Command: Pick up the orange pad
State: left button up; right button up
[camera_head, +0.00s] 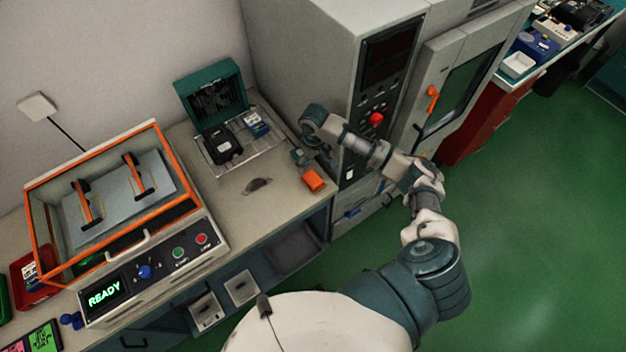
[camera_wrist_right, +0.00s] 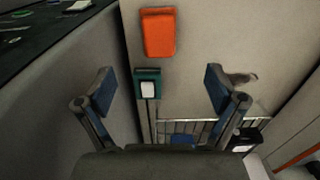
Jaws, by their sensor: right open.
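The orange pad (camera_head: 313,180) is a small block on the beige bench top near its front right edge. In the right wrist view, the orange pad (camera_wrist_right: 159,35) lies beyond the fingertips, near the top centre, with nothing touching it. My right gripper (camera_head: 317,152) is above the bench beside the grey cabinet, just behind the pad in the head view. In the wrist view, my right gripper (camera_wrist_right: 158,82) has its two blue-padded fingers wide apart and empty. My left gripper is not in view.
A small teal block (camera_head: 299,157) with a white face stands close to the pad. The grey cabinet (camera_head: 300,50) rises close by. Bare bench lies left of the pad.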

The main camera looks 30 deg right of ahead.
aim_at(313, 177)
jog(key=f, duration=0.7)
jog(key=shift+w+a+f, duration=0.1)
jog(key=shift+a+f, duration=0.15)
jog(key=shift+f, duration=0.1)
jog(key=f, duration=0.3)
jog(key=shift+w+d+f, duration=0.25)
jog(key=shift+f, duration=0.1)
jog(key=shift+d+f, duration=0.25)
jog(key=shift+f, duration=0.2)
jog(key=shift+a, duration=0.2)
jog(key=c, duration=1)
